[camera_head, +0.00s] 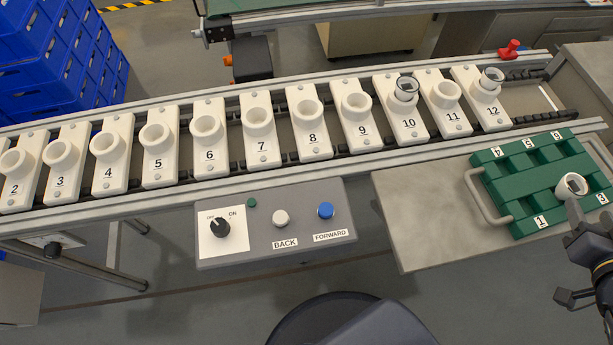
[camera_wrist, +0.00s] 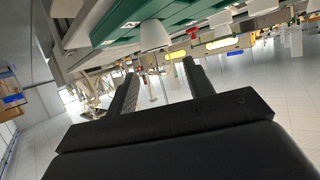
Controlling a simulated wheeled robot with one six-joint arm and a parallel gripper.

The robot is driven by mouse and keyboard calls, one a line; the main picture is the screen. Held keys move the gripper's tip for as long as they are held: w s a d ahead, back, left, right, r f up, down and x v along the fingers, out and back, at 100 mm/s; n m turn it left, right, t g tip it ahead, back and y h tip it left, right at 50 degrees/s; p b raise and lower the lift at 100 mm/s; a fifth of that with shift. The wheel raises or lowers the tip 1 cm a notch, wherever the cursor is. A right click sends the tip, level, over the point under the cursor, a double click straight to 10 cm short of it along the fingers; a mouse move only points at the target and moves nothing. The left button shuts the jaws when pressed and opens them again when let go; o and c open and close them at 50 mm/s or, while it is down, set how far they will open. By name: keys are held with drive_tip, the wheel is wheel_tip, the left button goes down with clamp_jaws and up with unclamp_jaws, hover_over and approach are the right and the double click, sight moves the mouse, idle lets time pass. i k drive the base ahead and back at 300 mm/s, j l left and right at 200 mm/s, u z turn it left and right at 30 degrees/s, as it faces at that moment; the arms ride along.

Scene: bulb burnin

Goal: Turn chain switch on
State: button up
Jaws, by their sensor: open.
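The control box (camera_head: 300,246) hangs at the front of the conveyor in the head view. Its left end carries a black rotary chain switch (camera_head: 221,228) on a white plate marked OFF and ON. The knob's mark seems to lean up-left, toward OFF, but is small. A dark green lamp (camera_head: 252,203) sits beside the plate. My gripper (camera_head: 573,208) is far to the right, by the green tray. In the wrist view its two fingers (camera_wrist: 160,88) are spread with nothing between them. A white rounded piece (camera_wrist: 155,36) shows beyond the fingertips. The switch is not visible in the wrist view.
A white BACK button (camera_head: 280,218) and a blue FORWARD button (camera_head: 326,210) share the box. Numbered white holders (camera_head: 259,130) line the conveyor above. The green tray (camera_head: 510,185), holding a white-based piece (camera_head: 571,186), lies on a grey side table (camera_head: 420,225). Blue crates (camera_head: 55,60) stand far left.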

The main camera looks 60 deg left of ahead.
sight(220, 227)
drive_tip(key=u, duration=2.9)
